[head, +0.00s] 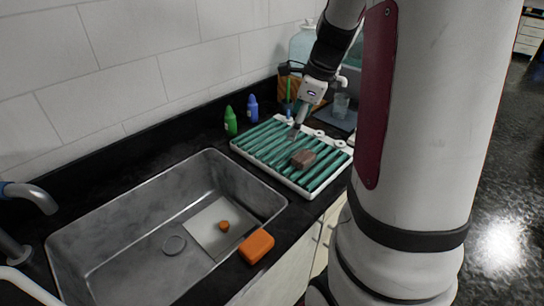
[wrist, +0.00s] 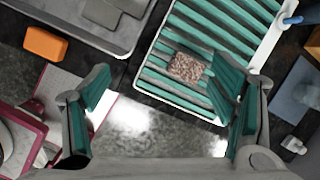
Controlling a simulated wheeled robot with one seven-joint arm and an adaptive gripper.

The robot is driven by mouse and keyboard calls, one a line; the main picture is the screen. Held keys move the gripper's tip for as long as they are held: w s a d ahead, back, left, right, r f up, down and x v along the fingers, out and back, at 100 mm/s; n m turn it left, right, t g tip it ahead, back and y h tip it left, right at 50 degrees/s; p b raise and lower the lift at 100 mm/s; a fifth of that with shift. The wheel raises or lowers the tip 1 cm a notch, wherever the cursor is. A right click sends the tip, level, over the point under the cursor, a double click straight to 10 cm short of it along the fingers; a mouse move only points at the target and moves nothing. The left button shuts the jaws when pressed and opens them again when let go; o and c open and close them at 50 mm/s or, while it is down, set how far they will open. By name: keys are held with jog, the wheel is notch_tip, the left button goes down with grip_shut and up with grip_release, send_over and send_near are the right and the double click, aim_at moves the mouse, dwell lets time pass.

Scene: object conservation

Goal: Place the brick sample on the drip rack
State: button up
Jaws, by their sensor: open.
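The brick sample (head: 303,158) is a small speckled reddish-brown block. It lies on the slats of the drip rack (head: 335,176), near the rack's front edge. The rack is a white tray with teal slats. In the wrist view the brick (wrist: 187,67) rests across the slats of the rack (wrist: 165,93), with no finger touching it. My gripper (head: 297,130) is above the rack, behind the brick in the head view. In the wrist view its two teal-padded fingers (wrist: 165,90) are spread wide and empty.
The steel sink (head: 125,222) lies left of the rack, with a pale plate and small orange piece inside. An orange sponge (head: 257,246) sits on the counter by its front rim. Green (head: 230,121) and blue (head: 253,108) bottles stand behind the rack.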

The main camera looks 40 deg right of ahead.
jog(key=s+a+r+n, duration=0.2)
jog(key=s+a+n, duration=0.3)
jog(key=a+n, duration=0.3)
jog(key=s+a+r+n+t, duration=0.1)
jog(key=s+a+r+n, duration=0.2)
jog(key=s+a+n, duration=0.2)
jog(key=s+a+r+n+h, duration=0.1)
jog(key=s+a+r+n, duration=0.2)
jog(key=s+a+n, duration=0.3)
jog(key=a+n, duration=0.5)
jog(key=n, duration=0.4)
jog(key=shift+r+n+t, duration=0.2)
jog(key=shift+n+t, duration=0.1)
jog(key=shift+n, duration=0.1)
